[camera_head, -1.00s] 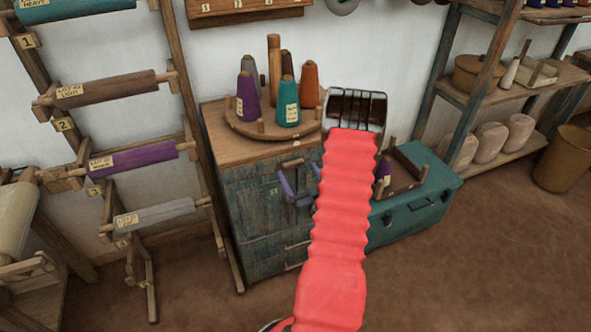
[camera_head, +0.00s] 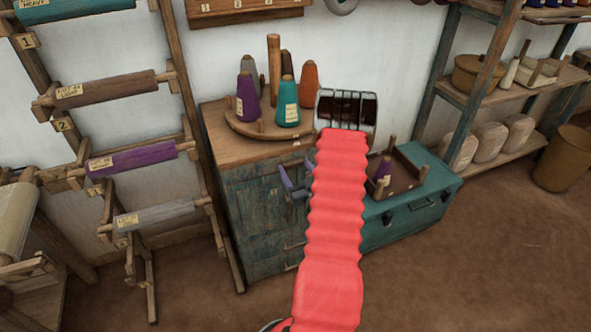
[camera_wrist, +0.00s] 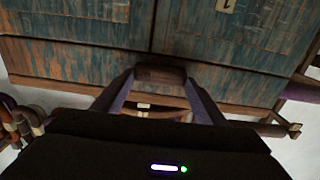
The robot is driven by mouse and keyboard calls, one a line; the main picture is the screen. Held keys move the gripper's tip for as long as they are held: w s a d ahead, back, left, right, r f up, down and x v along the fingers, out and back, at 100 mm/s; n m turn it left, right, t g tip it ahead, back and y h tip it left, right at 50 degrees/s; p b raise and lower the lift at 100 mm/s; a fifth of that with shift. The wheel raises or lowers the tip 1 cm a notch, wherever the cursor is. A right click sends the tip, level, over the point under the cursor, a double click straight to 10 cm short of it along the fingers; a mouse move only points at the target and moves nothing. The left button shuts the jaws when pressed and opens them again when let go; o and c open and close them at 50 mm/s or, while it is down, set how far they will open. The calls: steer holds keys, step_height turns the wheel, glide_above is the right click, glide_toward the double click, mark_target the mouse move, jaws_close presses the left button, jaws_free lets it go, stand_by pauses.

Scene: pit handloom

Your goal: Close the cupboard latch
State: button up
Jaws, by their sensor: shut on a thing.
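The worn blue-green wooden cupboard (camera_head: 250,222) stands against the wall, and its doors (camera_wrist: 75,62) fill the top of the wrist view. A dark vertical seam runs between the doors. The latch, a small brown wooden bar (camera_wrist: 160,74), lies crosswise at the end of this seam. My gripper (camera_wrist: 160,80) has its two purple fingers at either end of the bar and is shut on it. In the head view my gripper (camera_head: 290,182) is at the cupboard's upper front; the latch cannot be made out there.
A round wooden stand with several yarn cones (camera_head: 288,103) is on the cupboard top. A teal chest (camera_head: 420,217) stands close on the right, bearing a wooden tray. A rack of rollers (camera_head: 130,158) stands on the left. The floor in front is clear.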

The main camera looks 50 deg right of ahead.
steer(key=c, duration=0.4)
steer(key=shift+o, duration=0.2)
steer(key=shift+a+f+n, duration=0.1)
steer(key=shift+n, duration=0.3)
steer(key=n, duration=0.3)
steer(key=shift+f+n, duration=0.3)
steer(key=shift+f, duration=0.1)
steer(key=shift+s+d+f+n, duration=0.15)
steer(key=shift+f+n, duration=0.25)
steer(key=shift+n, duration=1.85)
steer(key=shift+s+d+f+n, duration=0.15)
steer(key=shift+f+n, duration=0.2)
steer(key=shift+n, duration=1.95)
steer(key=shift+d+f+n, duration=0.15)
steer(key=shift+f+n, duration=0.25)
steer(key=shift+n, duration=1.85)
